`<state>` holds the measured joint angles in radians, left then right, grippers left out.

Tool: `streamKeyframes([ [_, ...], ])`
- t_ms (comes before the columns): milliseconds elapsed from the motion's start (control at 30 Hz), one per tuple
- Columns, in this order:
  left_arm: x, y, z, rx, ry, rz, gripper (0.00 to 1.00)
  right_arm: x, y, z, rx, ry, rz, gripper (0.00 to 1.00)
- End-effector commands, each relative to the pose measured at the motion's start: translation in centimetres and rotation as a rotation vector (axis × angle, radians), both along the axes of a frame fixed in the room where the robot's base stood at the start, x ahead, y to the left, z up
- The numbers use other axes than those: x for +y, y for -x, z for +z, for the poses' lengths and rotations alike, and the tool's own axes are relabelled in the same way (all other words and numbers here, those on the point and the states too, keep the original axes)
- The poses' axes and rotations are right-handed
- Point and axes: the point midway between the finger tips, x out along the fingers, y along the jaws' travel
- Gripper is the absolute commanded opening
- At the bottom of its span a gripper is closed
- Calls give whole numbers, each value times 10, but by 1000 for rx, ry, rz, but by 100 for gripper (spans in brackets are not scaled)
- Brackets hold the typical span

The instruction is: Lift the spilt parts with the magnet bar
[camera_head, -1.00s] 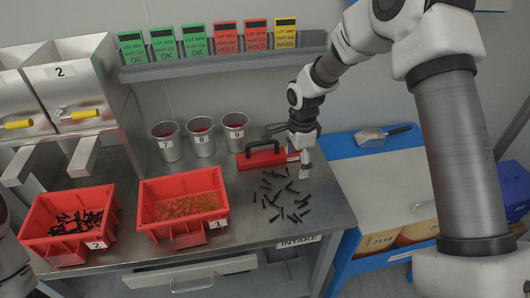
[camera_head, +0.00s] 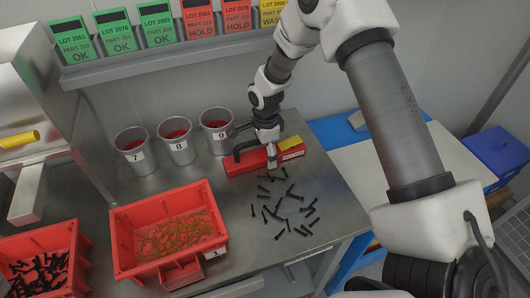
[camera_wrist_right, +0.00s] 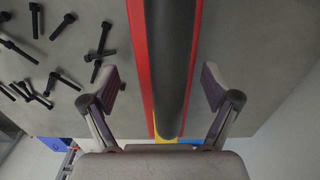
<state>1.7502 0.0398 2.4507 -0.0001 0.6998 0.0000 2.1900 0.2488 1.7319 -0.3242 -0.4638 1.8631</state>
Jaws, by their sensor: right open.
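The magnet bar (camera_head: 240,167) is a red bar with a black handle, lying on the metal bench behind the spilt parts. The spilt parts (camera_head: 284,210) are several black bolts scattered on the bench in front of it. My right gripper (camera_head: 270,158) is over the bar, pointing down, and partly hides it. In the right wrist view, my right gripper (camera_wrist_right: 165,82) is open, one finger on each side of the bar's black handle (camera_wrist_right: 172,50), with gaps on both sides. Bolts (camera_wrist_right: 103,42) show left of the bar there. My left gripper is out of view.
Grey cups 7, 8 and 9 (camera_head: 217,141) stand close behind the bar. A red bin of orange parts (camera_head: 123,249) is left of the bolts; another red bin with black parts (camera_head: 66,236) is farther left. A card shelf (camera_head: 152,62) is on the wall.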

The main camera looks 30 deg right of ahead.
Motion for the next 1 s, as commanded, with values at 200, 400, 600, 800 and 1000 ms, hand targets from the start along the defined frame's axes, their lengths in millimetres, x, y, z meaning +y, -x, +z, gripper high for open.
streamKeyframes([
  [200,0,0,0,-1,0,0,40,0,0,-2,-1,0,1,88],
  [400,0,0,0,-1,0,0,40,0,0,-2,-1,0,1,17],
  [600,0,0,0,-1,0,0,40,0,-1,-1,-2,0,1,0],
  [800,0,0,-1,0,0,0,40,0,-1,1,-3,1,1,0],
  [1000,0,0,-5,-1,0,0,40,0,-1,16,-4,0,1,0],
])
